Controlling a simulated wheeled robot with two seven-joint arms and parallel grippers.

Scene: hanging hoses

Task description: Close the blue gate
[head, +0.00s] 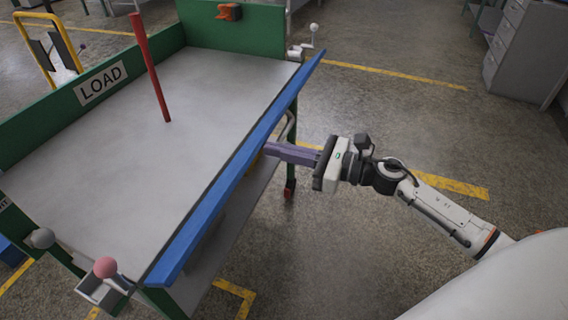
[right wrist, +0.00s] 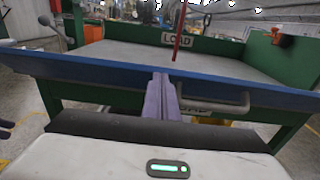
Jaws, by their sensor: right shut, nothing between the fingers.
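The blue gate (head: 235,165) is a long blue bar along the right-hand edge of the grey-topped green cart. It also spans the right wrist view (right wrist: 90,74), with the cart's grey top visible above it. A grey loop handle (right wrist: 215,107) is on its outer side, just right of my fingers. My right gripper (head: 268,149) has its purple fingers shut with nothing between them. The fingertips are at the gate's outer side, around mid-length; whether they touch it I cannot tell. They also show in the right wrist view (right wrist: 161,80).
A latch with a pink ball (head: 105,267) is at the cart's near corner and one with a white ball (head: 314,27) at the far corner. A red post (head: 148,65) rises over the cart top (head: 210,90). The floor right of the cart is mostly clear.

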